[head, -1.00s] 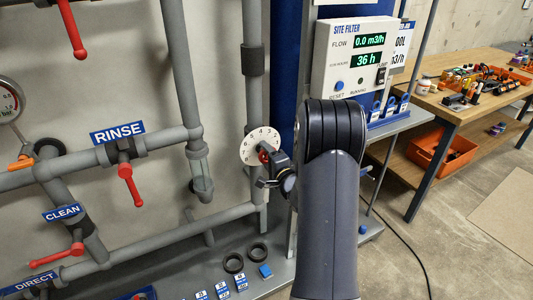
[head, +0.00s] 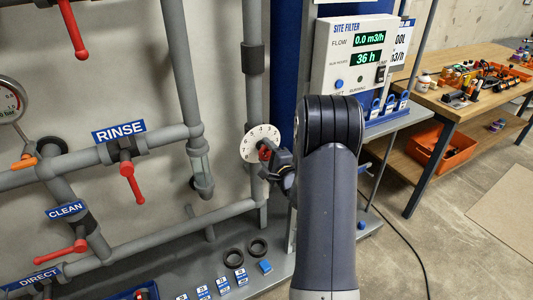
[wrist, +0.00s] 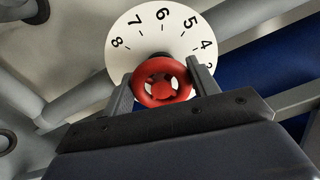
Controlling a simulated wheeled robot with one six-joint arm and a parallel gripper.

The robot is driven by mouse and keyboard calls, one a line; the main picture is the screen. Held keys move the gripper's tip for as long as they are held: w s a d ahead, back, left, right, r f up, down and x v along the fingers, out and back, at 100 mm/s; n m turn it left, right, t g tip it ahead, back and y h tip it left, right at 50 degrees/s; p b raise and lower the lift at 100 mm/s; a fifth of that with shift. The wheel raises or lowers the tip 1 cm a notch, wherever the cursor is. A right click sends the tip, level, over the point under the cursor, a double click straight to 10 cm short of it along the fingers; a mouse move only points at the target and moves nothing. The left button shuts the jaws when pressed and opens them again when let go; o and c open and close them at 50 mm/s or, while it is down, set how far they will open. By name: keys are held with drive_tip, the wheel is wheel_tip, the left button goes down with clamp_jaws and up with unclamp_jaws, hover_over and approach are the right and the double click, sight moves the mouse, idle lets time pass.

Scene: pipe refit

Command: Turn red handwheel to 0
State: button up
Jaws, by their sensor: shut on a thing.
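The red handwheel (wrist: 162,82) sits in front of a white numbered dial (wrist: 165,22) in the wrist view. The digits 8, 7, 6, 5 and 4 show along the dial's upper edge; its lower part is hidden behind the wheel and my gripper. My gripper (wrist: 162,84) has one finger on each side of the wheel and is shut on it. In the head view the dial (head: 252,147) is on the grey pipe, with the handwheel (head: 265,154) partly hidden by my gripper (head: 268,165). No pointer is clear to me.
The site filter panel (head: 350,60) is right of the dial and reads 0.0 m3/h. Red valve levers (head: 130,182) are on the pipes at left. Black rings (head: 234,257) lie on the ledge below. A workbench (head: 440,105) stands at right.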

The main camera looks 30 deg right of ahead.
drive_tip(key=o, duration=1)
drive_tip(key=shift+c, duration=0.2)
drive_tip(key=shift+s, duration=0.15)
drive_tip(key=s, duration=1)
drive_tip(key=shift+s+d, duration=0.2)
drive_tip(key=shift+s, duration=0.1)
drive_tip(key=w, duration=1.1)
drive_tip(key=shift+a, duration=0.2)
